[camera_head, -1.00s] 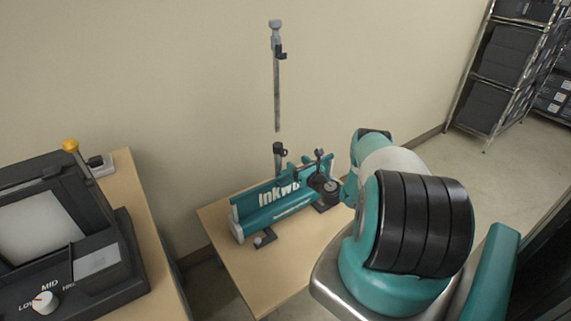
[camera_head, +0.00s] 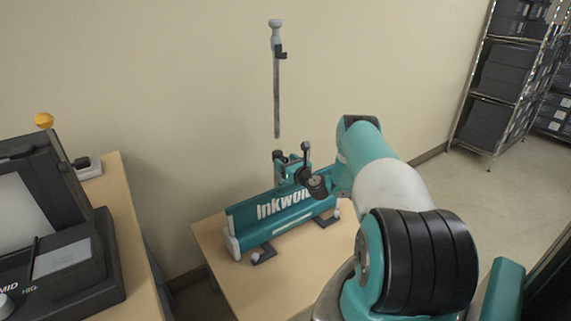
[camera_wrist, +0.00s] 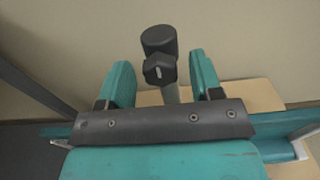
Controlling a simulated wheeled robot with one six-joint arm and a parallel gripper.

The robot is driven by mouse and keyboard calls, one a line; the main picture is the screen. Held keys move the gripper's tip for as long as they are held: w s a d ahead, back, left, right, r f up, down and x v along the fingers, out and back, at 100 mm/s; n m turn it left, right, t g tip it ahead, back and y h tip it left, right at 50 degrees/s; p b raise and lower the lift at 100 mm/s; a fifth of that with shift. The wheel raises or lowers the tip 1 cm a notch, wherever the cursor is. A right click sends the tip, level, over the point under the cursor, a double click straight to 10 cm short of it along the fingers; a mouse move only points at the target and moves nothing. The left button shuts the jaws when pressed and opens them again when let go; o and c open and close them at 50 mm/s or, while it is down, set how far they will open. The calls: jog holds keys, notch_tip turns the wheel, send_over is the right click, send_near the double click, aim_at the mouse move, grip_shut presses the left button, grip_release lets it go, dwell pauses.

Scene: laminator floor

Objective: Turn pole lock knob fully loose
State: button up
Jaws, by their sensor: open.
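The pole lock knob (camera_wrist: 160,69) is dark and faceted, with a light mark, in the wrist view. It sits below a round dark cap (camera_wrist: 158,40) on the grey pole (camera_wrist: 171,93). My gripper (camera_wrist: 160,73) is open, its teal fingers on either side of the knob, with visible gaps. I see no contact with the knob. In the head view my gripper (camera_head: 290,161) is at the collar of the stand, behind the teal Inkwolf banner base (camera_head: 275,212), and largely hides the knob there. The upper pole (camera_head: 277,100) stands upright above.
The base stands on a wooden table (camera_head: 215,265) by the wall.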

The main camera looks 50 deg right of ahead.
jog(key=shift+w+d, duration=0.1)
jog(key=shift+w, duration=0.2)
jog(key=c, duration=0.9)
